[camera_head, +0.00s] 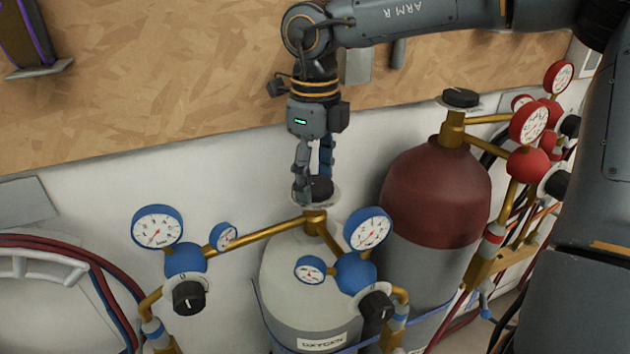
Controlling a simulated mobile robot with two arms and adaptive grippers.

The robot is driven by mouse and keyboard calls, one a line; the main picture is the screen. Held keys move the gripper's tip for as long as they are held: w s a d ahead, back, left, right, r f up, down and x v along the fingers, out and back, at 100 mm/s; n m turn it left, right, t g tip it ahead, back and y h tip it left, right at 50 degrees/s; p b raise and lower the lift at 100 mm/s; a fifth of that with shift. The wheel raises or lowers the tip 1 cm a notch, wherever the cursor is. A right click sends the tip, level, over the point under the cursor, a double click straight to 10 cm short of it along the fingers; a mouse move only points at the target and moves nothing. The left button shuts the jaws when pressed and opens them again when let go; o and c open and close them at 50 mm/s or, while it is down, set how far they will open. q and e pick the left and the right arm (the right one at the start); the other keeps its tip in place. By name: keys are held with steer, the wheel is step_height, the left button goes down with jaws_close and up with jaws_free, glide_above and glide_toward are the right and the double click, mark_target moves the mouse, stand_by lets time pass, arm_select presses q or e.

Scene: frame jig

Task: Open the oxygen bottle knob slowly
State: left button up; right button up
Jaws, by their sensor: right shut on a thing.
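The oxygen bottle (300,270) is white on top and grey below, with an OXYGEN label, and stands at the lower middle. Its black knob (320,187) sits on a pale round disc above the brass valve. My right gripper (314,187) points down from above and is shut on the knob, with a finger on each side. The fingers hide part of the knob. My left gripper is not in view.
Blue regulators with gauges (157,228) flank the oxygen valve on brass pipes. A dark red bottle (437,190) with a black knob (461,97) and red gauges stands at the right. Hoses (75,243) hang at the left. A wooden board (150,80) is behind.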

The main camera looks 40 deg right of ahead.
steer(key=n, duration=0.4)
steer(key=shift+n, duration=0.4)
steer(key=n, duration=1)
steer(key=shift+n, duration=0.4)
steer(key=n+p, duration=0.1)
steer(key=n, duration=0.3)
steer(key=shift+n, duration=0.3)
steer(key=o, duration=1.1)
steer(key=shift+o, duration=0.2)
